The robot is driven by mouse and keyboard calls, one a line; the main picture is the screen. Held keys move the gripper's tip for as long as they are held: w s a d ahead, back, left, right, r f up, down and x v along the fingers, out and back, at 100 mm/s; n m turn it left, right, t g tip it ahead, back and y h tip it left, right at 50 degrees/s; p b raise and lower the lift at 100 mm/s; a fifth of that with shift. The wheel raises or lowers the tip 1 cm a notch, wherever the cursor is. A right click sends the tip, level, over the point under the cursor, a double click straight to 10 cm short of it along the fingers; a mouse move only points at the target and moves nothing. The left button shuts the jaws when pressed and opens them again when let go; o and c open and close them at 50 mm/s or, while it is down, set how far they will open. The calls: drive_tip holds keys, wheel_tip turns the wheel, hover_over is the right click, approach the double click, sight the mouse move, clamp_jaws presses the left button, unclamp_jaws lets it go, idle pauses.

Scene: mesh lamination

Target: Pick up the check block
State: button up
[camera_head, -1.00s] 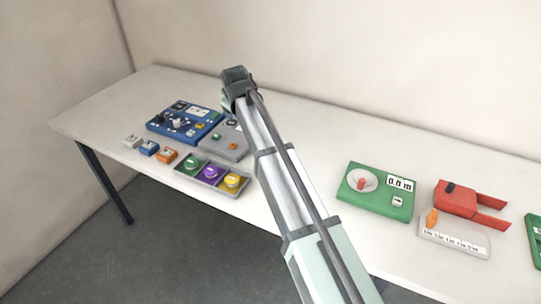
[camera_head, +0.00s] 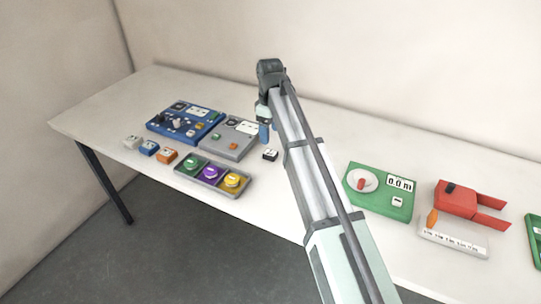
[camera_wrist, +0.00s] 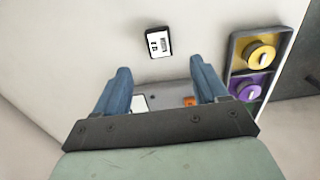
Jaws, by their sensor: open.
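A small black block with a white marked top (camera_head: 270,155) lies flat on the table, right of the grey panel; it may be the check block, but I cannot read its marking. It also shows in the wrist view (camera_wrist: 158,42), beyond my fingertips and between their lines. My gripper (camera_wrist: 160,70) is open and empty, its two blue fingers apart and pointing toward the block. In the head view my gripper (camera_head: 264,138) is above the table just behind the block, not touching it. White (camera_head: 132,142), blue (camera_head: 149,148) and orange (camera_head: 167,155) blocks stand in a row at the left.
A blue panel (camera_head: 160,128) and grey panel (camera_head: 226,153) stand left of my gripper. A tray (camera_head: 203,182) with green, purple and yellow round pieces is at the front edge. A green gauge (camera_head: 379,205) and red tool (camera_head: 455,198) stand right. The table behind the block is bare.

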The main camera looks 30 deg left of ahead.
sight(271, 153)
drive_tip(key=shift+f, duration=4.35)
drive_tip(key=c, duration=1.2)
drive_tip(key=shift+r, duration=0.15)
